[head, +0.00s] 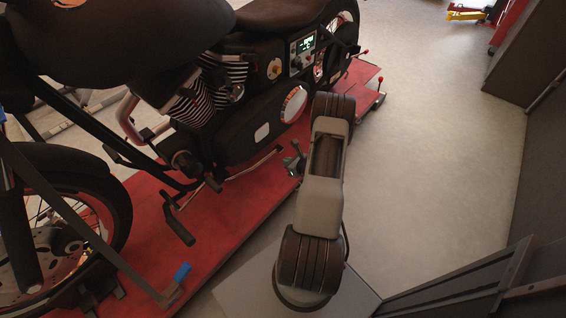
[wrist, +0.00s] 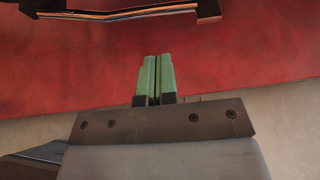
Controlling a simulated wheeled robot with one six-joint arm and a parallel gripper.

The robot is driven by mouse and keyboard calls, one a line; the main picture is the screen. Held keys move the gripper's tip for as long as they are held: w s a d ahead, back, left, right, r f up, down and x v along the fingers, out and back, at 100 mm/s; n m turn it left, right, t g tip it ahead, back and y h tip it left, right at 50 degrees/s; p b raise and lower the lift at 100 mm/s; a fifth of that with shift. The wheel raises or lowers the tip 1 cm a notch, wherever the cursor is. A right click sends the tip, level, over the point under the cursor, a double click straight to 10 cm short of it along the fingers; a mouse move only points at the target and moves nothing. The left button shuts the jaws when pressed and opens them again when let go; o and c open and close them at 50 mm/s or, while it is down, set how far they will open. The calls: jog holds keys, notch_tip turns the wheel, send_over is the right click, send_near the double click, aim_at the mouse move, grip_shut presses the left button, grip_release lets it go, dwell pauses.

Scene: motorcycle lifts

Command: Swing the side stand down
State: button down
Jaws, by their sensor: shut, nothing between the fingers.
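The motorcycle (head: 255,120) stands upright on the red lift. What looks like its side stand (head: 252,165), a thin chrome bar, lies folded along the lower side, above the lift deck. In the wrist view the bar (wrist: 110,15) crosses the top left and ends in a dark foot (wrist: 207,10). My gripper (head: 291,163) is just past the bar's right end in the head view. Its green fingers (wrist: 154,58) are together and empty, pointing toward the bar with a visible gap between. The stand's pivot is not clear.
The red lift deck (head: 215,215) runs under the motorcycle. A dark pedal or peg (head: 180,228) hangs low near the front wheel (head: 75,215). A blue-tipped strap end (head: 182,272) is at the lift's near edge. Grey floor (head: 430,150) is clear on the right.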

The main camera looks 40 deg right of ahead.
aim_at(268, 157)
jog(key=b+x, duration=0.3)
jog(key=x, duration=0.9)
jog(key=shift+a, duration=0.15)
